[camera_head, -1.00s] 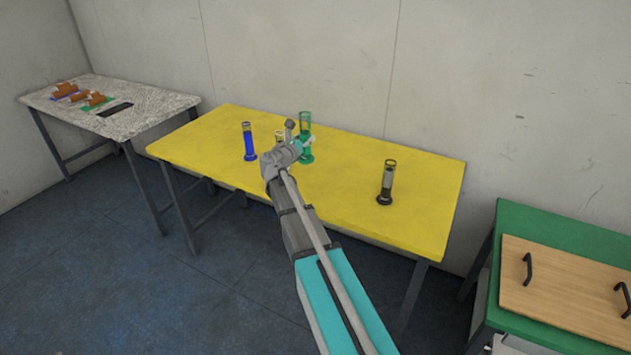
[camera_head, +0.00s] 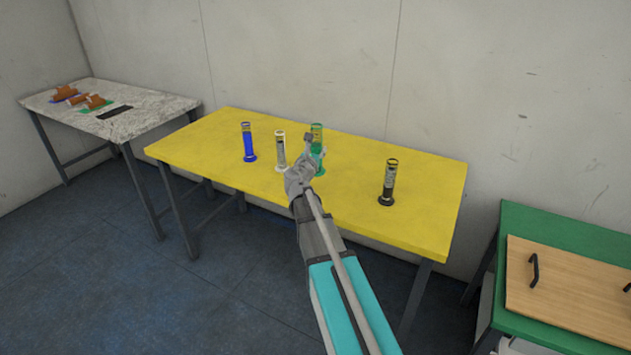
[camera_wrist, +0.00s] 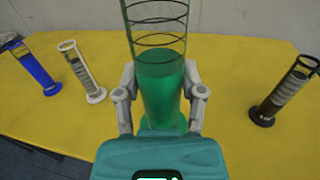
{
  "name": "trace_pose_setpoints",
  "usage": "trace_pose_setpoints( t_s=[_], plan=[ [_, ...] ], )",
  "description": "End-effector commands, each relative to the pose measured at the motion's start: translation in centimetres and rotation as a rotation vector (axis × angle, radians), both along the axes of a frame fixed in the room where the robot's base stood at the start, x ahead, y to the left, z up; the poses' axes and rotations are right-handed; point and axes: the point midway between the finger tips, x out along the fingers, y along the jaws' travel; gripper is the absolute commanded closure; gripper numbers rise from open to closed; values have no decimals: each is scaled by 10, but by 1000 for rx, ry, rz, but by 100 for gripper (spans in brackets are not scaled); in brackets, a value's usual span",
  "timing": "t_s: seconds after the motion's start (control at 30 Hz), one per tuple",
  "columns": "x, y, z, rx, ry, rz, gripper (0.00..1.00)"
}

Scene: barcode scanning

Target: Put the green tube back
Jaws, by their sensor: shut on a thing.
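The green tube (camera_head: 317,146) is upright at the yellow table (camera_head: 229,143), between the white tube and the black tube. In the wrist view the green tube (camera_wrist: 161,92) stands between my two fingers, and my gripper (camera_wrist: 161,95) is shut on it. My gripper (camera_head: 308,158) covers part of the tube in the head view. The green base (camera_wrist: 150,124) is partly hidden by my gripper; I cannot tell whether it touches the table.
A blue tube (camera_head: 248,142) and a white tube (camera_head: 281,150) stand to the left. A black tube (camera_head: 388,183) stands to the right. A speckled table (camera_head: 130,123) is at far left and a green table (camera_head: 560,230) at right.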

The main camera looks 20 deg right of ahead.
Motion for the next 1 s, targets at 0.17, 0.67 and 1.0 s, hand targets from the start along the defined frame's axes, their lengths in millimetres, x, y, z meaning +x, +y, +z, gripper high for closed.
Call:
trace_pose_setpoints(
  t_s=[0.17,0.67,1.0],
  plan=[
    [8,-4,-5,0,0,0,100],
    [80,-39,-42,-1,1,0,100],
    [104,-51,-75,0,0,1,100]
  ],
)
